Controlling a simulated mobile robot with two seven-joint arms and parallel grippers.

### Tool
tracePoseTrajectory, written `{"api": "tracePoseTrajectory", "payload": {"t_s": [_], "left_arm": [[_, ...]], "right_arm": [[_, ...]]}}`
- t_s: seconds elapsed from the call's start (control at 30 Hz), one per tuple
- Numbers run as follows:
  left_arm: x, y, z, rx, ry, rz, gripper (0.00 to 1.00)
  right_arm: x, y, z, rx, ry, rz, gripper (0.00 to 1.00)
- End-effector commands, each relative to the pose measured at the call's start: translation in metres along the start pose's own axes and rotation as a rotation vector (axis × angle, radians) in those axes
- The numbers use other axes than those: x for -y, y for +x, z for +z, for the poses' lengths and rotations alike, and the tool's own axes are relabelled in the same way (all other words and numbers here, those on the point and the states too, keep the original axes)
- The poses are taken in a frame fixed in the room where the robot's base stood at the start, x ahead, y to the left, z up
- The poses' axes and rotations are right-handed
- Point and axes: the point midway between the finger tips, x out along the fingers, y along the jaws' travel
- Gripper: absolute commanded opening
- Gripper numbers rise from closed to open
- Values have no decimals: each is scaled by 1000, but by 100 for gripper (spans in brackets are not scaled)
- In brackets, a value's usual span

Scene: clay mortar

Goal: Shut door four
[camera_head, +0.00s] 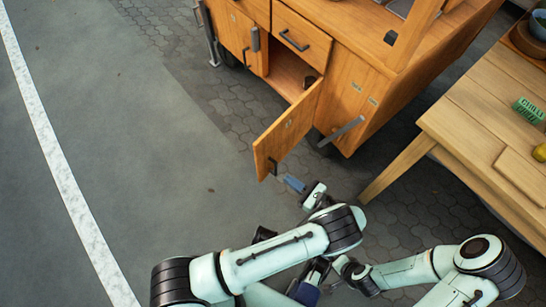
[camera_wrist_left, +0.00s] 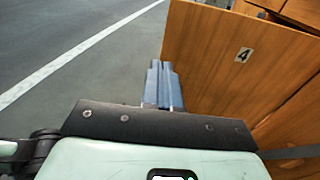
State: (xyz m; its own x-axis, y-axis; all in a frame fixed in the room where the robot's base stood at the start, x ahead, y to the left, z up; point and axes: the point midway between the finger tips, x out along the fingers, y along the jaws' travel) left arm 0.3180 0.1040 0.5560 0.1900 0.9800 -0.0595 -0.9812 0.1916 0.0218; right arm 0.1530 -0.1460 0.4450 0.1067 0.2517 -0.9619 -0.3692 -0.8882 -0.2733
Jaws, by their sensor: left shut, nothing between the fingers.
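Door four (camera_head: 288,128) is a wooden cabinet door that stands open, swung out toward me from the orange-brown cabinet (camera_head: 345,75). Its dark handle (camera_head: 273,166) is near the free lower edge. In the left wrist view, the door (camera_wrist_left: 222,70) fills the right side and bears a label with the number 4. My left gripper (camera_head: 292,183) is shut and empty, just beyond the door's free edge at its lower right. In the left wrist view its fingers (camera_wrist_left: 158,82) overlap the door's edge; I cannot tell whether they touch. My right gripper (camera_head: 305,292) is low in the head view, partly hidden by my left arm.
A drawer (camera_head: 301,37) above the opening is shut. A closed door (camera_head: 240,40) is to the left. A grey bar handle (camera_head: 341,131) sticks out at the cabinet's right. A wooden table (camera_head: 475,118) with a green block (camera_head: 528,110) stands right. The floor left is clear.

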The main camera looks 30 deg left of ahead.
Motion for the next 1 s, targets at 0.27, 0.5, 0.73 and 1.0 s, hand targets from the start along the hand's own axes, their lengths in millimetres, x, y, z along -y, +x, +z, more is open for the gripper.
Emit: {"api": "tracePoseTrajectory", "payload": {"t_s": [0.27, 0.5, 0.73, 1.0], "left_arm": [[12, 4, 14, 68, -21, -40, 0], [13, 55, 16, 65, -19, -36, 0], [14, 100, 18, 62, -20, -37, 0], [16, 125, 19, 62, -20, -39, 0]], "right_arm": [[0, 2, -1, -4, -1, -2, 100], [1, 0, 2, 6, -2, -2, 100], [1, 1, 3, 8, -2, -2, 100], [0, 2, 1, 2, -1, -1, 100]]}}
